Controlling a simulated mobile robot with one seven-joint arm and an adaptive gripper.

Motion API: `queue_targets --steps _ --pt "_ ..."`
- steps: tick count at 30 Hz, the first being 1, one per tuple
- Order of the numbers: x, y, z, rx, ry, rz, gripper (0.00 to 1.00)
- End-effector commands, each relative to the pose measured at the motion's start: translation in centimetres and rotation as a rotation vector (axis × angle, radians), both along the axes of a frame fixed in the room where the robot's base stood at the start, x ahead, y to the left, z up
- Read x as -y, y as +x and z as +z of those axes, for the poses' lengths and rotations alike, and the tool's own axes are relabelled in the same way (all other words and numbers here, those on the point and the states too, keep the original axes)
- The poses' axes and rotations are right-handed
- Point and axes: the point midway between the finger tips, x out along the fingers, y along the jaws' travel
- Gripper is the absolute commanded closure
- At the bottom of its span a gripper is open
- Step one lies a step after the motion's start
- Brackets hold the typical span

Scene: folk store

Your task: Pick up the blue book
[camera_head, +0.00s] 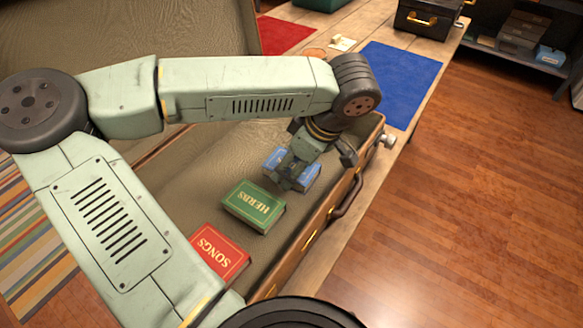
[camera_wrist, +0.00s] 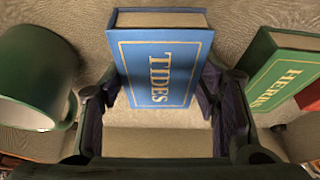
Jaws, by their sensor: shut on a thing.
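The blue book (camera_wrist: 160,68), titled TIDES, sits between the two fingers of my gripper (camera_wrist: 158,92) in the wrist view, with a finger against each side. In the head view the blue book (camera_head: 309,176) is at the far end of the row of books in the open suitcase (camera_head: 190,178). My gripper (camera_head: 292,178) is over it, shut on it, and hides its middle. I cannot tell whether the book still touches the suitcase floor.
A green HERBS book (camera_head: 254,206) lies close beside the blue one, and a red SONGS book (camera_head: 219,252) lies nearer. A green mug (camera_wrist: 38,75) stands left of the blue book in the wrist view. A blue mat (camera_head: 400,82) lies bare on the table beyond the suitcase.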

Motion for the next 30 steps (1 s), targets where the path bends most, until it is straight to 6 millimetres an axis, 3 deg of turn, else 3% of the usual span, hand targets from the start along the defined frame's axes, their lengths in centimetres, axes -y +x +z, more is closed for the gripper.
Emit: queue_targets --steps 4,20,23,30 --pt "0.0 0.0 0.0 0.0 0.0 0.0 0.75" --pt "0.0 0.1 1.0 0.002 0.0 0.001 0.76" --pt "0.0 0.1 2.9 0.007 0.001 0.003 0.76" --pt "0.0 0.1 9.8 0.007 0.0 0.004 0.76"
